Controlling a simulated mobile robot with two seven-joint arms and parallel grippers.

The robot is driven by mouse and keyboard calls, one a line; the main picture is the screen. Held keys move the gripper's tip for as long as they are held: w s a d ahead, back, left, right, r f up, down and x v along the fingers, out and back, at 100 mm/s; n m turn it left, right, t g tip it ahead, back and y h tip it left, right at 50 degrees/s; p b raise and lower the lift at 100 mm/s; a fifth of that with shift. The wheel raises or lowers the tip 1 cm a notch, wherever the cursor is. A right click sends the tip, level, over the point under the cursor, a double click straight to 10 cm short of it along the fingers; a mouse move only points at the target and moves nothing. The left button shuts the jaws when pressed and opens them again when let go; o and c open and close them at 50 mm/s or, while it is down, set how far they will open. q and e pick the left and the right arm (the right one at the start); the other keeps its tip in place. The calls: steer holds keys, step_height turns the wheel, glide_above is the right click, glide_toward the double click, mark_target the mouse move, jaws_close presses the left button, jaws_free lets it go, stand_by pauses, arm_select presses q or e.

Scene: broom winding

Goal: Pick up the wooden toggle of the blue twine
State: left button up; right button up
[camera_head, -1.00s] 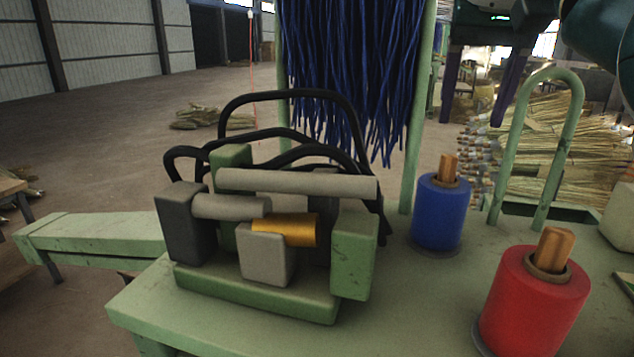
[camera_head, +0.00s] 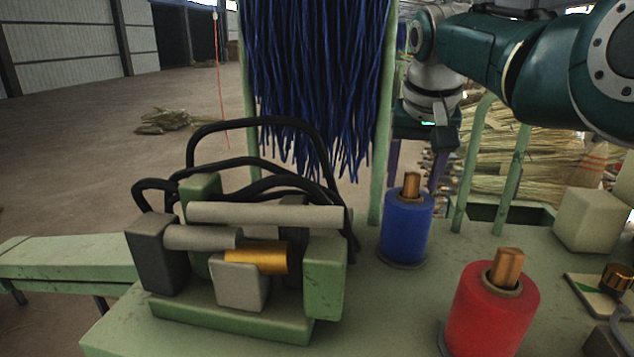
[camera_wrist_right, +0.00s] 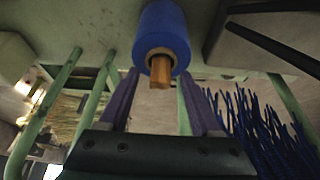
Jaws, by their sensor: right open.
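The blue twine is a blue spool (camera_head: 406,228) standing upright on the green bench, right of centre in the head view. Its wooden toggle (camera_head: 411,185) sticks up from the top. My right gripper (camera_head: 413,180) is open and points down close to the toggle, its purple fingers partly hidden behind the spool. In the right wrist view the toggle (camera_wrist_right: 160,70) and the blue spool (camera_wrist_right: 163,32) appear between the open fingers (camera_wrist_right: 160,78), with nothing gripped. Whether a finger touches the toggle, I cannot tell. My left gripper is out of view.
A red spool (camera_head: 489,310) with its own wooden toggle stands in front to the right. A green and grey roller device (camera_head: 230,318) with black cables is on the left. Blue strands (camera_head: 318,80) hang behind. Green hoop rails (camera_head: 470,165) and a pale block (camera_head: 590,219) are at right.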

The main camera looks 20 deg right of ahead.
jaws_close()
stand_by(0.6)
